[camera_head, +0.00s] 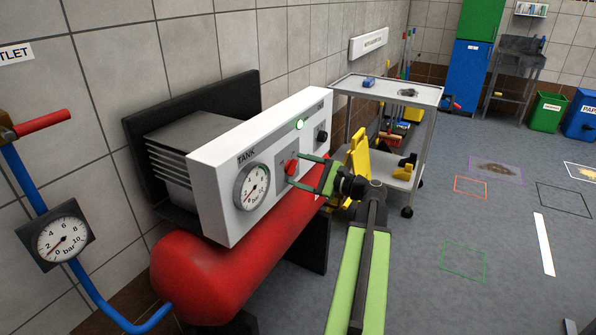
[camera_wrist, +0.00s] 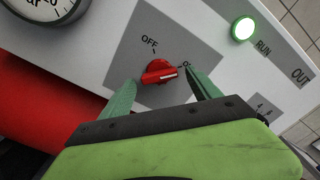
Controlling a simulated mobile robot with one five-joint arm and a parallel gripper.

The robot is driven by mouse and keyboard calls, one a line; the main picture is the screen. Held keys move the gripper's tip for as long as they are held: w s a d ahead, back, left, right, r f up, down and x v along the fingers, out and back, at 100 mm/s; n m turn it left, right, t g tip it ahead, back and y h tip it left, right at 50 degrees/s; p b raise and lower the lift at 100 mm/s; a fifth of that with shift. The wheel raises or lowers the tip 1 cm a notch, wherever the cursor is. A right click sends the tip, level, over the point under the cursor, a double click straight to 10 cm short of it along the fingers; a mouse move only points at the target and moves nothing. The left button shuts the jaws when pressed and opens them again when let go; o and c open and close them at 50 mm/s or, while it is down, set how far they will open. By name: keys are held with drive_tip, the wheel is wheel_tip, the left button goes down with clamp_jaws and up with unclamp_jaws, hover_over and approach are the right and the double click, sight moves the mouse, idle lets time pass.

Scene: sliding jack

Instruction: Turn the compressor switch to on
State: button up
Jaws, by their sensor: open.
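The red compressor switch (camera_head: 290,167) is a knob on a grey plate on the white panel (camera_head: 222,172). In the wrist view the knob (camera_wrist: 157,72) has a white pointer mark aimed right, at a label starting with "O" that is partly covered by a finger. The "OFF" label is above it. The green RUN lamp (camera_wrist: 243,28) is lit; it also glows in the head view (camera_head: 299,124). My gripper (camera_head: 297,170) is open, with one fingertip on each side of the knob. In the wrist view the fingertips (camera_wrist: 160,80) look apart from the knob.
The tank gauge (camera_head: 253,187) is left of the switch and a dark knob (camera_head: 321,136) is right. The red tank (camera_head: 225,275) lies below the panel. A trolley (camera_head: 385,90) and a yellow item (camera_head: 358,155) stand beyond my gripper. The floor right is mostly clear.

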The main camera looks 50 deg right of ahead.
drive_tip(key=v, duration=1.6)
drive_tip(key=shift+s, duration=0.35)
